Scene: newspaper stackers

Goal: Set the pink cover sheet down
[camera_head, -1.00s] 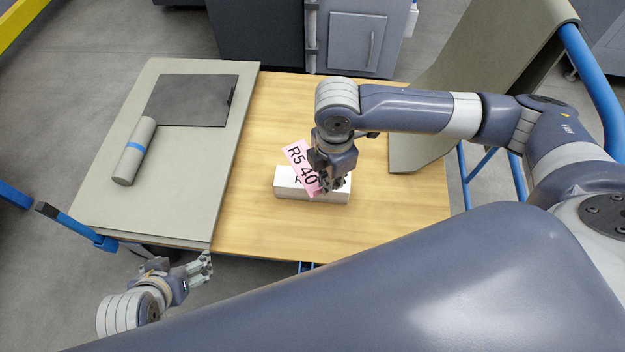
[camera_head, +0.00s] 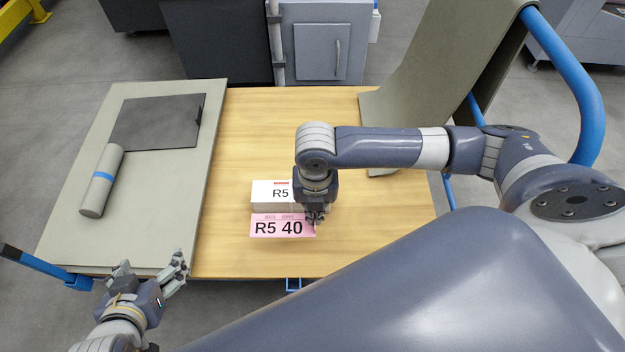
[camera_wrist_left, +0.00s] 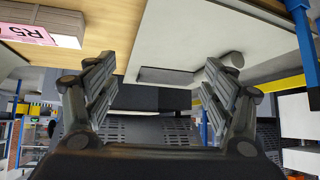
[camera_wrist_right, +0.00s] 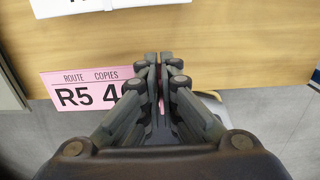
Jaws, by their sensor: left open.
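The pink cover sheet (camera_head: 282,226), printed "R5 40", is level and face up just in front of the white bundle (camera_head: 262,193) marked "R5" on the wooden table top. I cannot tell whether the sheet touches the table. My right gripper (camera_head: 315,219) is shut on the sheet's right end; pink shows between its fingers in the right wrist view (camera_wrist_right: 160,97). The sheet's last digit is partly hidden there. My left gripper (camera_head: 180,266) is open and empty, off the table's front left corner; its spread fingers show in the left wrist view (camera_wrist_left: 160,95).
A grey board (camera_head: 150,235) covers the table's left part, with a dark flat sheet (camera_head: 165,122) and a grey roll with a blue band (camera_head: 101,182) on it. A grey curved sheet (camera_head: 440,75) rises at the back right beside a blue rail (camera_head: 575,85). Bare wood (camera_head: 385,235) lies right of the sheet.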

